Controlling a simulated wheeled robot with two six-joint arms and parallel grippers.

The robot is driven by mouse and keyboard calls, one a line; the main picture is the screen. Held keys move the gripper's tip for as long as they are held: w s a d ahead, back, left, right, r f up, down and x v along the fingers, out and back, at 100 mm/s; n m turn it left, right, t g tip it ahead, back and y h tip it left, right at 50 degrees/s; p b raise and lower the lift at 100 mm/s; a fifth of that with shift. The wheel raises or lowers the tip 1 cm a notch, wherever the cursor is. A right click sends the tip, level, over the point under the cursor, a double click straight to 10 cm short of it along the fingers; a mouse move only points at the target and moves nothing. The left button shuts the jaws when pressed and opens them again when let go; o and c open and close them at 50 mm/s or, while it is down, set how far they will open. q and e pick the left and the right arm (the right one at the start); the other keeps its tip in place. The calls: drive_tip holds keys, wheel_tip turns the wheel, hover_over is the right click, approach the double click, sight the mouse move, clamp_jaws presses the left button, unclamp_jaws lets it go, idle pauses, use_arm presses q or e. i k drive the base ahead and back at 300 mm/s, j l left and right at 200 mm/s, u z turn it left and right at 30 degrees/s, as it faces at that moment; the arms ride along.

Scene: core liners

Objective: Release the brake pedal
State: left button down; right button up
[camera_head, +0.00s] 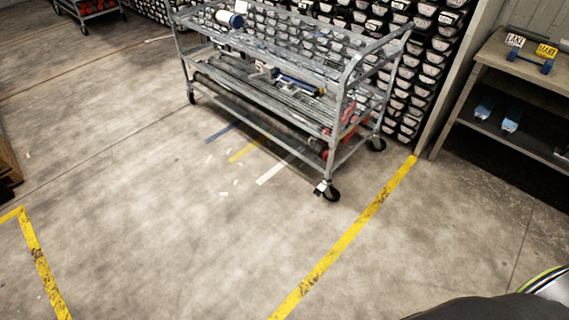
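A small brake pedal (320,187) shows at the front right castor (332,193), close to the floor. Whether the pedal is pressed or raised is too small to tell. Red parts show at the cart's right end. Neither of my grippers is in view.
A rack of stacked core liners (405,85) stands behind the cart. A wooden shelf unit (520,90) is at the right. Yellow floor tape (345,240) runs along the cart's right side.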

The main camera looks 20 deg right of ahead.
sight(319, 190)
drive_tip(key=i+j+z, duration=0.1)
drive_tip(key=i+z, duration=0.15)
drive_tip(key=i, duration=0.2)
drive_tip(key=i+j+z, duration=0.25)
drive_tip(key=i, duration=0.25)
drive_tip(key=i+j+z, duration=0.15)
drive_tip(key=i+z, duration=0.15)
drive_tip(key=i, duration=0.15)
drive_tip(key=i+j+z, duration=0.2)
drive_tip(key=z, duration=0.25)
drive_tip(key=i+j+z, duration=0.2)
drive_tip(key=z, duration=0.25)
drive_tip(key=i+j+z, duration=0.15)
drive_tip(key=j+z, duration=0.3)
drive_tip(key=i+j+z, duration=0.1)
drive_tip(key=j+z, duration=0.15)
drive_tip(key=z, duration=0.2)
drive_tip(key=j+z, duration=0.45)
drive_tip(key=j, duration=0.2)
